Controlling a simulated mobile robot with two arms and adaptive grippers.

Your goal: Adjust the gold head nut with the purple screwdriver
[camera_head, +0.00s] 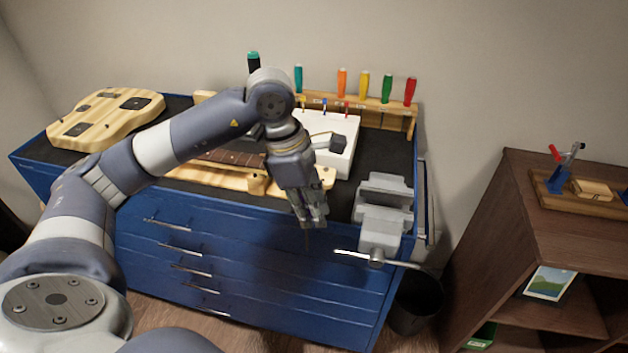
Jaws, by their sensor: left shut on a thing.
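My left gripper (313,217) is over the front edge of the blue tool cabinet, pointing down. No purple handle shows in the rack. The guitar's pale wooden body (85,128) lies at the left of the bench top. Its neck (225,157) runs right beneath my arm, which hides part of it. The gold head nut cannot be made out. My right gripper is not in view.
A grey vise (384,196) with a long handle stands on the right front corner. A wooden rack (397,109) of coloured screwdrivers stands at the back, behind a white box (346,128). A dark bin (415,305) and a brown shelf (505,235) are at the right.

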